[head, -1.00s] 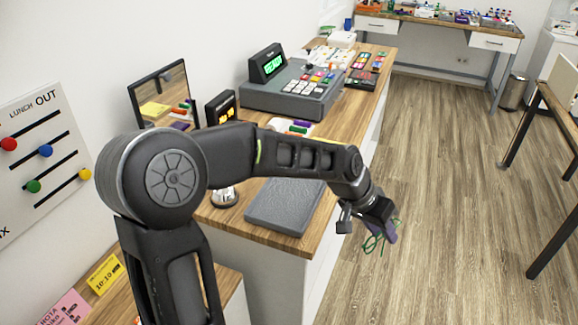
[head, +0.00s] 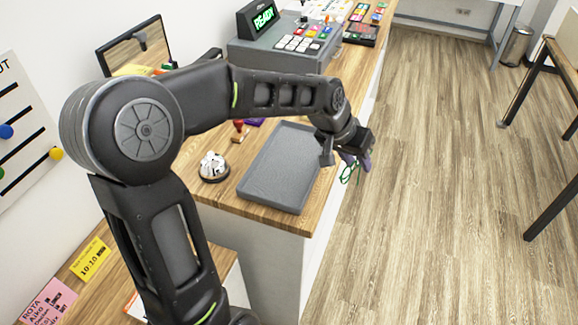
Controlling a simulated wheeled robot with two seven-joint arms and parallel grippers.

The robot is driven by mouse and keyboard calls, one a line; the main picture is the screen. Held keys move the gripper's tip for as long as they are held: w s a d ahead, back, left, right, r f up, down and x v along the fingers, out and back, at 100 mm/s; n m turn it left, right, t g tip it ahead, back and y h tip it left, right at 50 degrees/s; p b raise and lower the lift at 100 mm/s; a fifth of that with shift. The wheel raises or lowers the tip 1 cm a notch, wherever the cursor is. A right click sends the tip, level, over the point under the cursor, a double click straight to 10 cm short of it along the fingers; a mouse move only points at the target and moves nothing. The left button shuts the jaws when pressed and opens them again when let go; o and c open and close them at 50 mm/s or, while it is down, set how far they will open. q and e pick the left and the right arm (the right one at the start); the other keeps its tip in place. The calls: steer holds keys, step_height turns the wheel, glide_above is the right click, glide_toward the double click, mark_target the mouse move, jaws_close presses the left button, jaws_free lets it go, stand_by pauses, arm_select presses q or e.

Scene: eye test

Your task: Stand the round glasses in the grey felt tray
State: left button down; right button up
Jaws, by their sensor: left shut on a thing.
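The grey felt tray (head: 280,170) lies flat and empty on the wooden counter, near its front right corner. My left gripper (head: 356,164) is just right of the tray, past the counter's right edge and over the floor. It is shut on thin green round-framed glasses (head: 348,174), which hang below the fingers. The fingers and part of the glasses overlap, so the exact grip is hard to see. My right gripper is not in view.
A silver bell (head: 213,166) stands left of the tray, with a wooden-handled stamp (head: 239,130) behind it. A cash register (head: 285,45) and a dark-framed mirror (head: 137,47) stand further back.

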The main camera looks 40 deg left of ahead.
arm_select(q)
steer(key=s+a+r+n+y+b, duration=0.1)
steer(key=a+r+n+y+b, duration=0.1)
steer(key=a, duration=0.6)
steer(key=s+a+r+n+g+y+b, duration=0.1)
steer(key=s+a+r+n+y, duration=0.1)
steer(key=a+n, duration=0.3)
steer(key=a+r+y, duration=0.1)
steer(key=a, duration=0.3)
steer(key=shift+a+r+y+b, duration=0.25)
steer(key=shift+y+b, duration=0.05)
steer(key=shift+b, duration=0.1)
steer(key=shift+f, duration=0.1)
glide_toward(289, 158)
steer(key=shift+w+a, duration=0.65)
steer(key=shift+w, duration=0.2)
step_height(289, 158, down, 3)
steer(key=shift+r, duration=0.1)
steer(key=shift+f, duration=0.35)
